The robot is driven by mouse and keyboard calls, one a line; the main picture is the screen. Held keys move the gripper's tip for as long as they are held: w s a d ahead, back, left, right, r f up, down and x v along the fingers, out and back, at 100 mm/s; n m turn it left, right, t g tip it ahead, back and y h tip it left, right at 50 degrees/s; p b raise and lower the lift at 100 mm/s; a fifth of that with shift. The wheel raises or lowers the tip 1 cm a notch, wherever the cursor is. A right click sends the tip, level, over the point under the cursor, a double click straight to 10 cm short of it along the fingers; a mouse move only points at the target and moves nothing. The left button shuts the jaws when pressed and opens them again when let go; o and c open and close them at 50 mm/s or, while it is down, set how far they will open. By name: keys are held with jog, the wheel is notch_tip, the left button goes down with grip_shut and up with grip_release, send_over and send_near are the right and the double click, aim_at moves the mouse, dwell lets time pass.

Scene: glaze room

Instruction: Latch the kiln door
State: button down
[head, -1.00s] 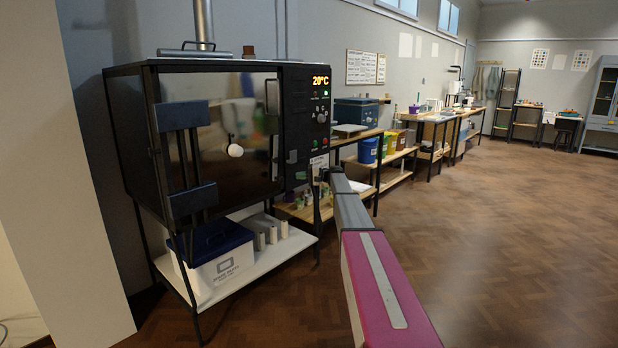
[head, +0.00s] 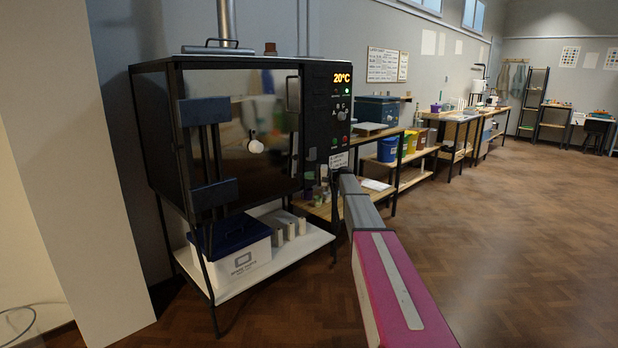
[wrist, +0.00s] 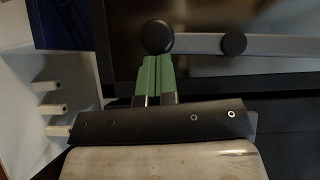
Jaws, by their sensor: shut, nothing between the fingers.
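The black kiln (head: 240,110) stands at left in the head view. Its dark glossy door (head: 235,100) looks shut, with blue brackets on its left side and a white round plug in the middle. An upright handle (head: 293,95) is at the door's right edge. In the wrist view, a grey bar (wrist: 200,43) with two round black knobs crosses a dark panel; I cannot tell whether it is latched. My gripper (wrist: 157,58) has green fingertips, shut together and empty, right beside the bar's end knob; contact is unclear. In the head view my arm mostly hides it.
The control panel (head: 330,105) right of the door reads 20°C. Below the kiln, a shelf (head: 310,240) holds a blue-lidded white box (head: 235,250) and pale posts. A white wall edge (head: 80,200) is at left. Benches (head: 410,178) line the wall. The floor at right is clear.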

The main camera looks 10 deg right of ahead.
jog(key=shift+s+a+f+m+y, duration=0.1)
jog(key=shift+s+a+m+y, duration=0.15)
jog(key=shift+a+m+y, duration=0.05)
jog(key=shift+s+a+f+m+t+y, duration=0.25)
jog(key=shift+s+a+m+t+y, duration=0.15)
jog(key=shift+s+a+m+y, duration=0.35)
jog(key=s+a+r+m+t+y, duration=0.2)
jog(key=s+a+r+m+t, duration=0.2)
jog(key=a+m, duration=0.3)
jog(key=shift+s+a+r+m+t, duration=0.15)
jog(key=shift+s+r+m+t, duration=0.25)
jog(key=shift+r+m+t, duration=0.75)
jog(key=shift+f+g+y, duration=0.2)
jog(key=shift+g+y, duration=0.05)
